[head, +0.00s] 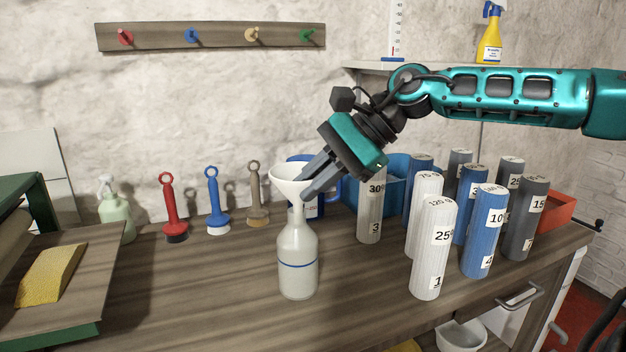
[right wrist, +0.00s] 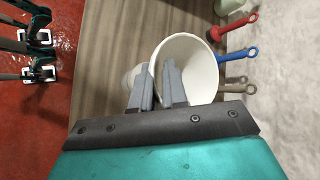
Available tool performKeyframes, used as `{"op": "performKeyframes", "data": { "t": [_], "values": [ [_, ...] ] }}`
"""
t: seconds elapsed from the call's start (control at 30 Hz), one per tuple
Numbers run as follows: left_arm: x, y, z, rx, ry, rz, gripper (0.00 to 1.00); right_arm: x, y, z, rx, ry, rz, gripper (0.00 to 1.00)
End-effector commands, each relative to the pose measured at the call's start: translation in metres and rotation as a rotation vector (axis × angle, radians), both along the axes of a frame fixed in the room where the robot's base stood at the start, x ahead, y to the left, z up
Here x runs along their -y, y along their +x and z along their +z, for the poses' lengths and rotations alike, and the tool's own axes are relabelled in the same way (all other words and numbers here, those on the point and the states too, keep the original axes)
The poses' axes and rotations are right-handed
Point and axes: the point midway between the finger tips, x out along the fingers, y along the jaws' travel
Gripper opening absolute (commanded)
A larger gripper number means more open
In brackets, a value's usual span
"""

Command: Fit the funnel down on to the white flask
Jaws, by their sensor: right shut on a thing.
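The white funnel (head: 286,181) is above the white flask (head: 298,268), wide end up and looking slightly tilted. Its stem meets the flask's mouth in the head view; I cannot tell whether the tip is inside the neck or just over it. The flask stands upright on the bench, with a blue line round its body. My right gripper (head: 309,183) is shut on the funnel's wall, coming down from the upper right. In the right wrist view, one finger is inside the funnel (right wrist: 197,58) and one outside; the flask (right wrist: 131,76) is mostly hidden. My left gripper is out of view.
Several white, blue and grey numbered cylinders (head: 431,250) stand to the right on the wooden bench (head: 200,295). Red (head: 174,207), blue (head: 213,203) and tan ring-topped tools stand behind left. A blue bin (head: 398,172) is behind. The bench left of the flask is clear.

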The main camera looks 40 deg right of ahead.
Motion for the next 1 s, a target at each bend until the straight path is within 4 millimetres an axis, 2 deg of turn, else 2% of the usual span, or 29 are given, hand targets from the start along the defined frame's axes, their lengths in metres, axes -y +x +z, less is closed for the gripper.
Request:
{"op": "performKeyframes", "data": {
  "t": [0.57, 0.6, 0.87, 1.0],
  "values": [
    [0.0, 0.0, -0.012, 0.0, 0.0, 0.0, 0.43, 0.0, 0.0, -0.015, -0.001, 0.0, 0.0, 0.0],
    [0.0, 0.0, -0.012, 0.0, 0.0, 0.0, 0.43, 0.0, 0.0, -0.014, -0.001, 0.0, 0.0, 0.16],
    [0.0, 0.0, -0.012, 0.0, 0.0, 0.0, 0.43, 0.0, 0.0, -0.014, -0.001, 0.0, 0.0, 0.41],
    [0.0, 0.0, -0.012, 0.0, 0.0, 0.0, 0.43, 0.0, 0.0, -0.013, 0.0, 0.0, 0.0, 0.43]
  ]
}}
